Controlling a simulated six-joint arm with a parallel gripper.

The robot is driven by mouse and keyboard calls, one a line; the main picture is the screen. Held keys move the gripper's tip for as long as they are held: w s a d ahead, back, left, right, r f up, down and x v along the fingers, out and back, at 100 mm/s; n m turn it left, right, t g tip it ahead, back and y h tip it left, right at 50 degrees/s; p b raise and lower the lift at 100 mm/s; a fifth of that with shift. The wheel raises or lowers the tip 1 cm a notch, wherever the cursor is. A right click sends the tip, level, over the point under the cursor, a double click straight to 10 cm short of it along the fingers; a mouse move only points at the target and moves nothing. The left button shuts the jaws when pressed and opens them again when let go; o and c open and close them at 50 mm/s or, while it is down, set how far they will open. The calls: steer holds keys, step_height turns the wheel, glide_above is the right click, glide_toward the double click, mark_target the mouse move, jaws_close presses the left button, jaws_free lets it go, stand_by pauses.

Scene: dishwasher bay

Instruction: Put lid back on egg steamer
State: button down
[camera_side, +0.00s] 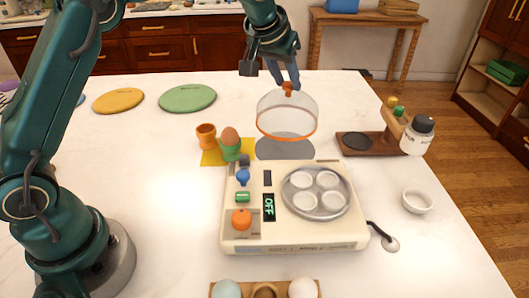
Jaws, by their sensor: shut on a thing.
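The egg steamer (293,238) is a cream box in the middle of the white table, with an OFF display and an orange knob. Its round metal egg tray (316,206) on the right half is uncovered and shows several empty cups. The clear domed lid (287,115) has an orange rim and an orange top knob. My gripper (287,86) points down and is shut on the lid's knob. The lid is above and behind the steamer, over a grey round mat (284,148). I cannot tell how far it is above the mat.
An egg in a green cup (230,143) and an orange cup (206,136) stand left of the lid. A wooden stand (392,122) with a dark-capped bottle (417,136) is at right. A white bowl (417,201) and spoon (384,238) lie right of the steamer. An egg holder (265,290) is in front.

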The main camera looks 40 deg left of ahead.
steer(key=shift+r, duration=0.8)
steer(key=shift+s+r, duration=0.1)
steer(key=shift+r, duration=0.05)
steer(key=shift+s+a+n+y, duration=0.2)
steer(key=shift+s+n+y, duration=0.25)
steer(key=shift+n, duration=0.25)
steer(key=s+d+r+m, duration=0.1)
steer(key=s+d+r, duration=0.1)
steer(key=s+d, duration=0.45)
steer(key=s+d+r, duration=0.1)
steer(key=s+d, duration=0.2)
steer(key=d, duration=0.7)
step_height(320, 180, down, 6)
steer(key=shift+f+h, duration=0.15)
steer(key=shift+h, duration=0.3)
steer(key=shift+f, duration=0.15)
